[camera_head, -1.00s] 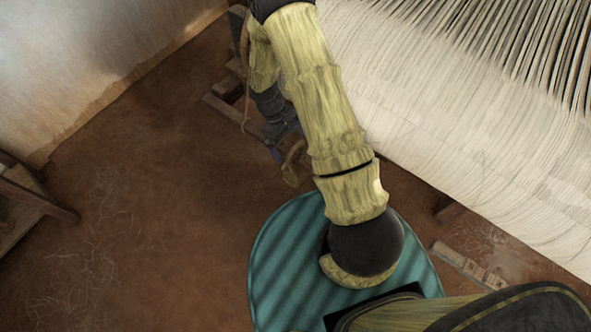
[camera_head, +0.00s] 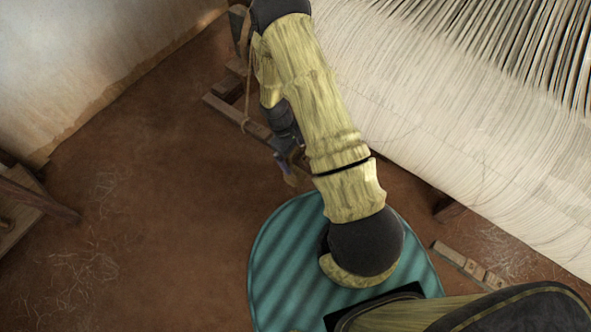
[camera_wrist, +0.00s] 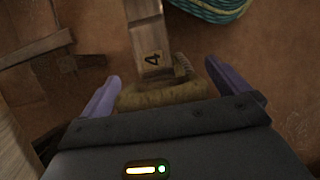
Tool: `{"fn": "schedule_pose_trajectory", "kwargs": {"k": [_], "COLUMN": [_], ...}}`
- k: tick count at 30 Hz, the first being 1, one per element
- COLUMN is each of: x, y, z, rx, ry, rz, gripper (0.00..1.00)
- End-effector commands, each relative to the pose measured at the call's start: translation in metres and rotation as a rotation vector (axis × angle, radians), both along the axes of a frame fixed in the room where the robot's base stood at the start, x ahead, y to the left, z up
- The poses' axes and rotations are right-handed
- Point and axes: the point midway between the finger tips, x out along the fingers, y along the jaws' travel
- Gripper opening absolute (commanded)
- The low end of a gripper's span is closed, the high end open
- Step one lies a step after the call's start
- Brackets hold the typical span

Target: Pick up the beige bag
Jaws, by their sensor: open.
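A tan, rough-surfaced bundle, which seems to be the beige bag (camera_wrist: 168,94), lies between and beyond my fingers in the wrist view. Its lower part is hidden behind the dark gripper body. In the head view only a small tan bit of it (camera_head: 291,181) shows beside my fingertips. My gripper (camera_wrist: 163,73) is open, with one purple finger on each side of the bundle. I cannot tell whether either finger touches it. In the head view my gripper (camera_head: 284,162) is low over the floor and partly hidden by my arm.
A wooden piece marked 4 (camera_wrist: 148,45) lies just beyond the bundle. A wooden frame (camera_head: 222,106) stands behind my gripper. The loom's white warp (camera_head: 460,120) fills the right side. The earthen floor (camera_head: 170,200) at left is open.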

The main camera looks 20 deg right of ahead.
Motion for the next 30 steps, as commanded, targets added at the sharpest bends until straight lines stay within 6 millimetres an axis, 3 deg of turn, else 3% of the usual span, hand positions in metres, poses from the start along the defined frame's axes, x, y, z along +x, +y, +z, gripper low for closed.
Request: {"fn": "schedule_pose_trajectory", "kwargs": {"k": [5, 15, 30], "x": [0.000, 0.000, 0.000], "y": [0.000, 0.000, 0.000], "z": [0.000, 0.000, 0.013], "rx": [0.000, 0.000, -0.001], "ry": [0.000, 0.000, -0.001], "rz": [0.000, 0.000, 0.000], "gripper": [0.98, 0.33, 0.33]}}
